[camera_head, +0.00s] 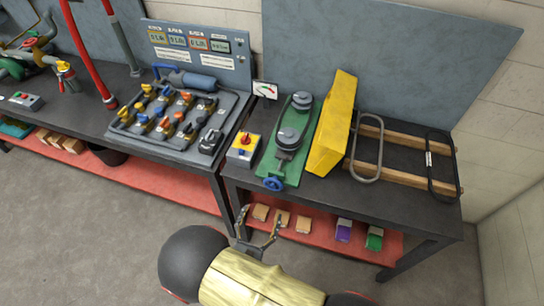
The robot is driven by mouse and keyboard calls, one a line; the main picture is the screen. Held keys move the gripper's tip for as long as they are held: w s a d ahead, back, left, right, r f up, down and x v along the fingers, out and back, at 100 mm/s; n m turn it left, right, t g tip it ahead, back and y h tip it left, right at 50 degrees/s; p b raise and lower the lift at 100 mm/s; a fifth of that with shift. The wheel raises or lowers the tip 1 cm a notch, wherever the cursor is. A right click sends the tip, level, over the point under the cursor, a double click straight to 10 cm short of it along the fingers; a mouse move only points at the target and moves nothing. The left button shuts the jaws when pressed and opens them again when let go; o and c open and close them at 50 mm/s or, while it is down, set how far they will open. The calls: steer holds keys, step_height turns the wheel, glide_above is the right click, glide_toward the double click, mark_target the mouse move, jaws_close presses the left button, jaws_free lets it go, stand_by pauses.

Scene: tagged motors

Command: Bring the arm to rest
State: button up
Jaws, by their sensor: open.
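My gripper (257,231) is open, its two dark fingers spread apart with nothing between them. It shows at the bottom centre of the head view, in front of the right bench's (408,212) front edge. My arm, with a gold-coloured link and dark joints, lies along the bottom of the picture. The gripper appears apart from the bench, though its exact distance is hard to tell.
The right bench carries a green base with pulleys (290,135), a yellow guard (332,125), a switch box (243,148) and belts (366,150) on wooden rails. Small blocks (303,225) sit on the red lower shelf. Grey floor (90,230) is clear at left.

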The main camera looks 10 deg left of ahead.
steer(key=s+d+f+m+g+h, duration=0.25)
steer(key=d+h, duration=0.25)
steer(key=d, duration=0.4)
steer(key=s+d+r+m+g+h, duration=0.3)
steer(key=s+d+r+m+g, duration=0.55)
steer(key=m+g, duration=0.45)
steer(key=w+d+r+m+g+y, duration=0.1)
steer(key=d+r+m+y, duration=0.1)
steer(key=r+m+y, duration=0.35)
steer(key=w+d+r+m+g+y, duration=0.1)
steer(key=d+r+m+y, duration=0.15)
steer(key=r+m, duration=0.55)
steer(key=d+r+m+t+y, duration=0.1)
steer(key=d+r+m+t, duration=0.3)
steer(key=d+r, duration=0.6)
steer(key=shift+w+d+r+t, duration=0.25)
steer(key=shift+r+t, duration=0.3)
steer(key=shift+r, duration=1.6)
